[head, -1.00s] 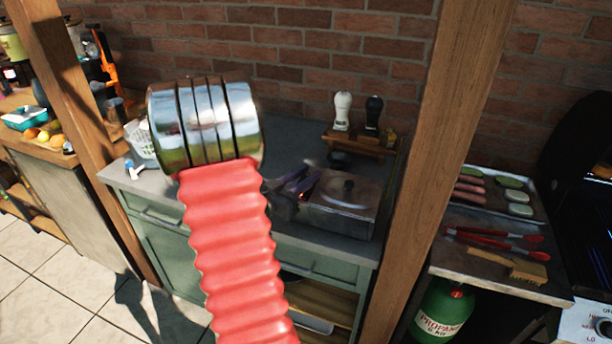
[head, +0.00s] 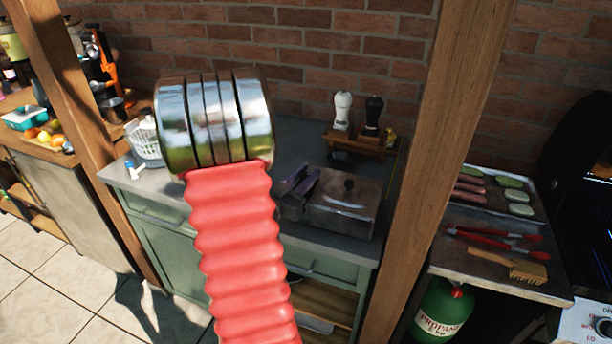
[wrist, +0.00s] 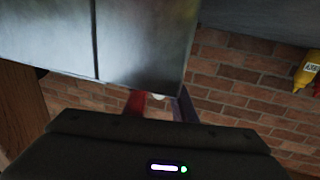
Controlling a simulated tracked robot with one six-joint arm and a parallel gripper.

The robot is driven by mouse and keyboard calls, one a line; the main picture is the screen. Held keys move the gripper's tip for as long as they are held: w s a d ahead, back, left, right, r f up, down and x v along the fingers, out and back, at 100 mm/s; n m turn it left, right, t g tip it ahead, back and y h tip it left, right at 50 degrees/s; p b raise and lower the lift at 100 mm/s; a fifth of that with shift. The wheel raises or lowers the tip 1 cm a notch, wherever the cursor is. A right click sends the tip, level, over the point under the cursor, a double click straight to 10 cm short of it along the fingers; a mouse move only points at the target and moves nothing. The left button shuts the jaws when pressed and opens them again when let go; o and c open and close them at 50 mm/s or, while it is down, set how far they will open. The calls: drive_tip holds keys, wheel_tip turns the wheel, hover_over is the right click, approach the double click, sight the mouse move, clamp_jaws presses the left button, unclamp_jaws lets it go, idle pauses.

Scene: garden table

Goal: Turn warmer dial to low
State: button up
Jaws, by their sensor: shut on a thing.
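The warmer (head: 342,206) is a grey metal box with a dark-knobbed lid on the grey counter. Its metal side fills the upper left of the tilted wrist view (wrist: 145,45). My gripper (head: 300,188) is at the warmer's left end in the head view, its dark purplish fingers close against the box. In the wrist view my gripper (wrist: 160,97) shows a reddish finger and a purplish finger, with a small pale spot between them. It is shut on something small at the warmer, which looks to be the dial. The dial's face and marks are hidden.
A wooden rack with white and black shakers (head: 343,109) stands behind the warmer. A wooden post (head: 440,150) rises to its right. A white basket (head: 147,143) is at the counter's left. A yellow bottle (wrist: 308,72) shows in the wrist view.

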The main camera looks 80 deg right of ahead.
sight(303, 178)
drive_tip(key=shift+w, duration=0.1)
drive_tip(key=o, duration=1)
drive_tip(key=shift+a, duration=0.1)
drive_tip(key=shift+v, duration=3.6)
